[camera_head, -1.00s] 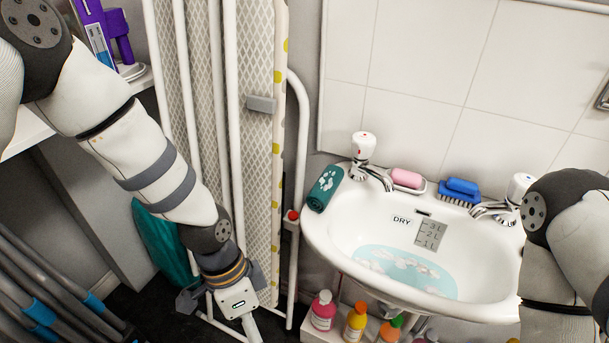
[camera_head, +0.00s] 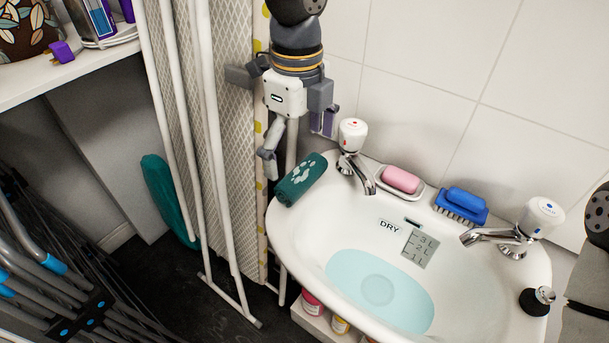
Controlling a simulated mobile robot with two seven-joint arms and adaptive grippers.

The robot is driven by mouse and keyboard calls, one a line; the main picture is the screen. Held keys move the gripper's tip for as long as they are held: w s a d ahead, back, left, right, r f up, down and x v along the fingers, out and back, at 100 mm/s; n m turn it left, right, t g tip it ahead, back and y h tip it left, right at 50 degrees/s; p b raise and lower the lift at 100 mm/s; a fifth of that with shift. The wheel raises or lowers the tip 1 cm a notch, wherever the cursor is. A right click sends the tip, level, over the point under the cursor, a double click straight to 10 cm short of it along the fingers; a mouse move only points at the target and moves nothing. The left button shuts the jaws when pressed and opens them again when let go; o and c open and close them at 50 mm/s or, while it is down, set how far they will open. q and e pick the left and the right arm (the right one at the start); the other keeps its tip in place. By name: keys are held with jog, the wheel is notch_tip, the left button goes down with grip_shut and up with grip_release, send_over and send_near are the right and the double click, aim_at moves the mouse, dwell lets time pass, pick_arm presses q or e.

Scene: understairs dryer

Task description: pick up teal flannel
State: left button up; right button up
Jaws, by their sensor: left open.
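The teal flannel (camera_head: 302,179) is a rolled dark-teal cloth with a pale patch on top. It lies on the back left corner of the white sink's rim (camera_head: 283,222), left of the red-dotted tap (camera_head: 354,150). My left gripper (camera_head: 297,145) hangs just above and behind the flannel, fingers spread open and pointing down, with nothing between them. One finger shows left of the flannel's upper end and the other near the tap; I cannot tell whether either touches. My right arm shows only at the right edge; its gripper is out of view.
Pink soap (camera_head: 401,180), a blue brush (camera_head: 461,204) and a second tap (camera_head: 515,230) line the sink's back. A black plug (camera_head: 536,301) sits at right. Shallow water (camera_head: 380,290) fills the basin. An ironing board (camera_head: 226,100) and white rack stand left.

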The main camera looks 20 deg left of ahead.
aim_at(299, 169)
pick_arm(q)
notch_tip(299, 169, down, 5)
jog(key=shift+f, duration=0.15)
jog(key=c, duration=0.9)
jog(key=shift+o, duration=0.2)
